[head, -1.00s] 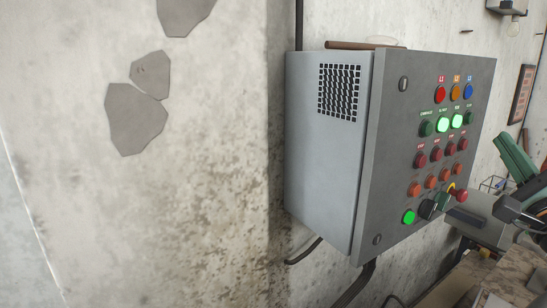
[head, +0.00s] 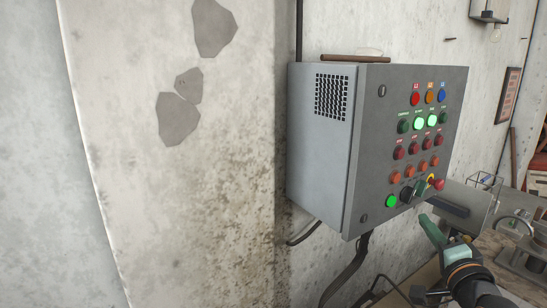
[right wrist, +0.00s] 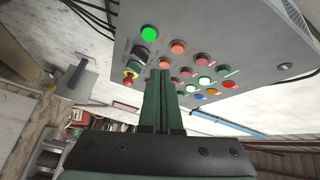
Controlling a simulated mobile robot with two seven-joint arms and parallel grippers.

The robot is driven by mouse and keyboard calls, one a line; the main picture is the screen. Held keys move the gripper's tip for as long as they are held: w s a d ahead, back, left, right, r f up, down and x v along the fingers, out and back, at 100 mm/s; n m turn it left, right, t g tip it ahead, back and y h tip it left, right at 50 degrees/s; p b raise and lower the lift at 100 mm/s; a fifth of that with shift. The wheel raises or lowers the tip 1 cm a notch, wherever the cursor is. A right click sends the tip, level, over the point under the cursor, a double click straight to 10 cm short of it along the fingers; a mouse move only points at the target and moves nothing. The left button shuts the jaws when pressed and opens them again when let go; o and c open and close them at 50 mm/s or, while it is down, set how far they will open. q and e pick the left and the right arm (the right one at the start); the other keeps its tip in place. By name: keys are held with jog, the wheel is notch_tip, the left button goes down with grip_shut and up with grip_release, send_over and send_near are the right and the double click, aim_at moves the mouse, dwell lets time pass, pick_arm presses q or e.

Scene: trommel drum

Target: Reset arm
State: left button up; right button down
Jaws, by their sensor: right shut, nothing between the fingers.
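A grey control box (head: 322,150) hangs on the wall, its front carrying rows of coloured buttons and lamps. Two green lamps (head: 425,122) in the second row and a green button (head: 391,201) at the lower left are lit. A red mushroom button (head: 438,184) on a yellow ring sits at the lower right. My right gripper (head: 427,219) is below and right of the buttons, its green fingers together and empty. In the right wrist view, the closed fingers (right wrist: 161,74) overlap the button panel (right wrist: 245,45); contact cannot be judged. My left gripper is out of view.
A stick-like brown object (head: 355,58) lies on top of the box. Dark cables (head: 345,272) run down beneath it. A workbench (head: 490,252) with metal equipment stands at the right. A bare, patched concrete pillar (head: 235,190) is left of the box.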

jog(key=s+a+f+n+g+y+p, duration=0.1)
jog(key=s+a+f+n+g, duration=0.15)
jog(key=f, duration=0.55)
jog(key=s+a+f+n+g+y+p, duration=0.1)
jog(key=s+a+f+n, duration=0.1)
jog(key=a+f+n, duration=0.35)
jog(key=s+a+f+n+g+p, duration=0.1)
jog(key=s+a+f+n+g, duration=0.15)
jog(key=f, duration=0.65)
pick_arm(q)
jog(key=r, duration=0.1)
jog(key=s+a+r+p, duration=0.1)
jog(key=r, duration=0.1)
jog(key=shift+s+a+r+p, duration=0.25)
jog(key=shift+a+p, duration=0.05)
jog(key=shift+p, duration=0.05)
pick_arm(e)
jog(key=s+a+f+n+g+y, duration=0.1)
jog(key=s+a+f+n, duration=0.2)
jog(key=s+f, duration=0.4)
jog(key=s+a+f+n+g+y, duration=0.1)
jog(key=s+a+f, duration=0.4)
jog(key=s, duration=0.6)
notch_tip(320, 180, down, 2)
jog(key=n+g, duration=0.1)
jog(key=n, duration=0.1)
jog(key=shift+a+n+y, duration=0.25)
jog(key=shift+n+y, duration=0.05)
jog(key=shift+n, duration=0.05)
jog(key=shift+f, duration=0.1)
